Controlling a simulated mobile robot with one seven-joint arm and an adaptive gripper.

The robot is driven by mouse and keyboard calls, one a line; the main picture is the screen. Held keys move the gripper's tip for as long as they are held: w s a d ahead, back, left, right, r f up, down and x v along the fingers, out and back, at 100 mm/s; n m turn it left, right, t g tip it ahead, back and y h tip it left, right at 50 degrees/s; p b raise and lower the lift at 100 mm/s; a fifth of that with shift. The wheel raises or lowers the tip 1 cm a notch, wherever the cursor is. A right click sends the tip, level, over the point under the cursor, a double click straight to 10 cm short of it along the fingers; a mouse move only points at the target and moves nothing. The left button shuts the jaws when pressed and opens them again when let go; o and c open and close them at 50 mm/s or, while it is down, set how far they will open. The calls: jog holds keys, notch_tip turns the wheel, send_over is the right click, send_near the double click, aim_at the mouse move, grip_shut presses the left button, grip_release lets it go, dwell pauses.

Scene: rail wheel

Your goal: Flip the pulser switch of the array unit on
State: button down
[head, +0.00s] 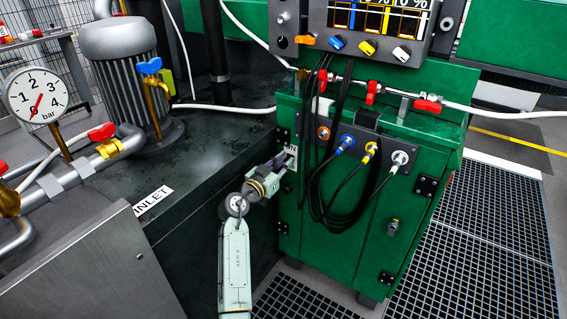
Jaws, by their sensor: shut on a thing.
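My gripper (284,162) reaches up from below and is shut at this plate, on what appears to be the pulser switch. The switch itself is hidden by the fingers, so its position cannot be told.
Black cables (322,190) hang in loops just right of my gripper. Red valve handles (372,90) sit on a pipe above. A display box (375,25) with coloured knobs is over the cabinet. A dark tank top with an INLET label (153,200) lies left of my arm. Floor grating (470,240) is at right.

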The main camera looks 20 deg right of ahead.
jog(key=r+g+y+p, duration=0.1)
jog(key=p, duration=0.3)
jog(key=shift+d+r, duration=0.1)
jog(key=shift+r, duration=0.3)
jog(key=y+p, duration=0.1)
jog(key=p, duration=0.1)
jog(key=shift+w+r+g+p, duration=0.1)
jog(key=shift+r+g+p, duration=0.1)
jog(key=shift+g+p, duration=0.2)
jog(key=shift+d+g+y+p, duration=0.15)
jog(key=shift+g+y+p, duration=0.25)
jog(key=shift+y+p, duration=0.35)
jog(key=shift+f, duration=0.2)
jog(key=c, duration=1.5)
grip_release()
